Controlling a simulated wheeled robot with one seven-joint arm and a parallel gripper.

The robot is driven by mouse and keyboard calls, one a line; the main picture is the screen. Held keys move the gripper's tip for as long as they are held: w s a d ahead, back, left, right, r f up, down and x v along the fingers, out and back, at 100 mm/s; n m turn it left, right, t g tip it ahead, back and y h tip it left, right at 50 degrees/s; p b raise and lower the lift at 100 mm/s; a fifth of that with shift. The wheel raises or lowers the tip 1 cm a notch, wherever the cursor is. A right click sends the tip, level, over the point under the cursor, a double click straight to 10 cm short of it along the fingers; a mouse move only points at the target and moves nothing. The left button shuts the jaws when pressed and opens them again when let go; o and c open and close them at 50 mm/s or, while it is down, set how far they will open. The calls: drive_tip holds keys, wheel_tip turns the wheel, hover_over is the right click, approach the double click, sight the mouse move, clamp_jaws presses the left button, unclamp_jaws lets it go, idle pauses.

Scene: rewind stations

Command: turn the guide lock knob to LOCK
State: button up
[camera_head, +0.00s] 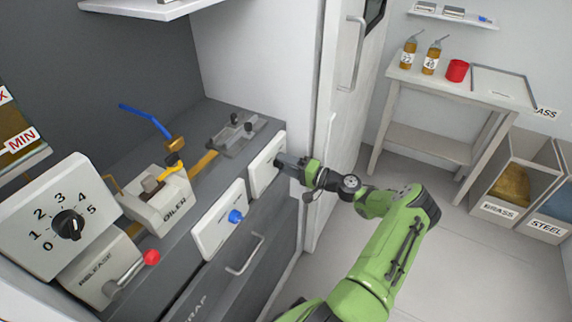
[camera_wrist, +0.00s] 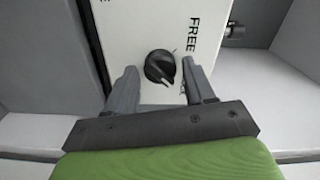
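The black guide lock knob (camera_wrist: 160,66) sits on a white panel (camera_wrist: 135,25), which also shows in the head view (camera_head: 264,168) on the front of the grey bench. The word FREE reads sideways beside the knob in the wrist view. Another label is partly covered by the right finger, so I cannot read it whole. My gripper (camera_wrist: 159,72) is open, its fingers on either side of the knob in the picture. I cannot tell whether they touch it. In the head view my gripper (camera_head: 284,161) is at the panel and hides the knob.
A neighbouring white panel (camera_head: 220,222) carries a blue knob (camera_head: 236,216). A drawer handle (camera_head: 245,255) sticks out below. An oiler (camera_head: 160,203) and a metal guide block (camera_head: 236,136) stand on the bench. A white cabinet (camera_head: 340,120) rises close behind my gripper.

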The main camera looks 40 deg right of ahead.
drive_tip(key=shift+o, duration=0.5)
drive_tip(key=shift+s, duration=0.1)
drive_tip(key=p+v, duration=0.2)
drive_tip(key=v, duration=1.3)
drive_tip(key=shift+s, duration=0.3)
